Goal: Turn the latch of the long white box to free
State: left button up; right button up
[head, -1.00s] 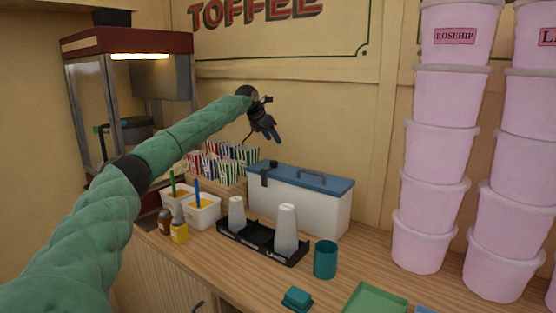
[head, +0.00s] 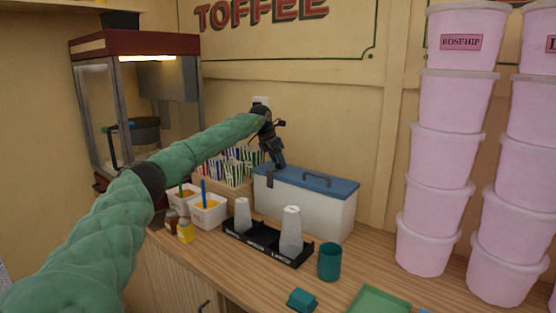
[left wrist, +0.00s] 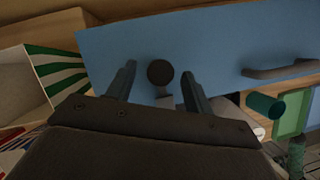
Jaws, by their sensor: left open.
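The long white box (head: 310,213) stands on the counter against the back wall, with a blue lid (head: 335,186) and a handle on top. Its dark latch (head: 270,181) is at the left end of the lid and hangs over the front edge, partly hidden by my gripper. In the left wrist view the latch's round dark knob (left wrist: 160,73) shows between the two fingers. My left gripper (head: 278,165) is open, pointing down just above the latch end of the lid; I cannot tell if it touches. My right gripper is not in view.
A black cup holder (head: 268,246) with white cup stacks stands in front of the box. A teal cup (head: 329,262) is to its right. Striped cartons (head: 228,168) stand left of the box. Tall pink tubs (head: 430,205) rise at right.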

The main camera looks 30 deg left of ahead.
pick_arm(q)
jog(key=shift+w+d+f, duration=0.1)
jog(key=shift+f, duration=0.2)
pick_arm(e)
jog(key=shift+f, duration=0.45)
pick_arm(q)
jog(key=c, duration=1)
